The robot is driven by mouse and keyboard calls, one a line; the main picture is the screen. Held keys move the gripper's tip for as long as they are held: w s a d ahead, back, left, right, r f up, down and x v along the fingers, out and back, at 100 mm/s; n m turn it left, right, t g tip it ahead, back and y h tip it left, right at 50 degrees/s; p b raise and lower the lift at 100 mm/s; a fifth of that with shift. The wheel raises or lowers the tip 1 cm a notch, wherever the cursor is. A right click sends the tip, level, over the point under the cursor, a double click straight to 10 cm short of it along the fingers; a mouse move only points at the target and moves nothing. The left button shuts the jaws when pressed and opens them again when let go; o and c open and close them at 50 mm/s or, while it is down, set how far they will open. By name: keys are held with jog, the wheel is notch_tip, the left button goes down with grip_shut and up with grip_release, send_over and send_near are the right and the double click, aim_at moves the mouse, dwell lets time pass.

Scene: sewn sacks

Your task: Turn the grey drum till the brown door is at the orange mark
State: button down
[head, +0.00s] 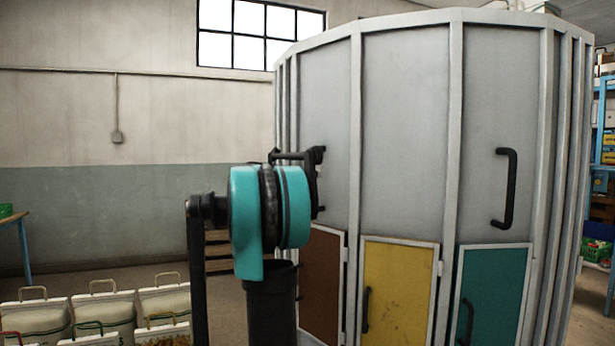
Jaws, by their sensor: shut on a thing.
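The grey drum (405,130) is a tall, many-sided body with flat panels and upright ribs, filling the middle and right of the head view. The brown door (324,270) is low on its left side, partly hidden by my arm. A yellow door (400,290) and a teal door (495,290) follow to its right. My gripper (316,170) is at the left panel above the brown door, partly hidden behind my arm's teal joint. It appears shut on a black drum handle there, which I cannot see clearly. I see no orange mark.
Another black handle (507,188) stands out from the panel above the teal door. Pale sacks (100,310) with loop handles stand on the floor at lower left. Blue shelving (604,150) is at the right edge. Some floor left of the drum is clear.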

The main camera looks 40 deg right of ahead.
send_near(353, 177)
jog(key=shift+t, duration=0.3)
jog(key=s+d, duration=0.1)
jog(key=d, duration=0.1)
jog(key=s+d, duration=0.3)
jog(key=d, duration=0.1)
jog(key=shift+s+d+r, duration=0.2)
jog(key=shift+s+r, duration=0.1)
jog(key=shift+w, duration=0.1)
jog(key=shift+a+n, duration=0.1)
jog(key=shift+n, duration=0.2)
jog(key=c, duration=1.6)
grip_release()
jog(key=shift+w+a, duration=0.25)
jog(key=shift+o, duration=0.9)
jog(key=shift+s, duration=0.1)
jog(key=a, duration=1.2)
jog(key=shift+s, duration=0.45)
jog(key=shift+d, duration=0.1)
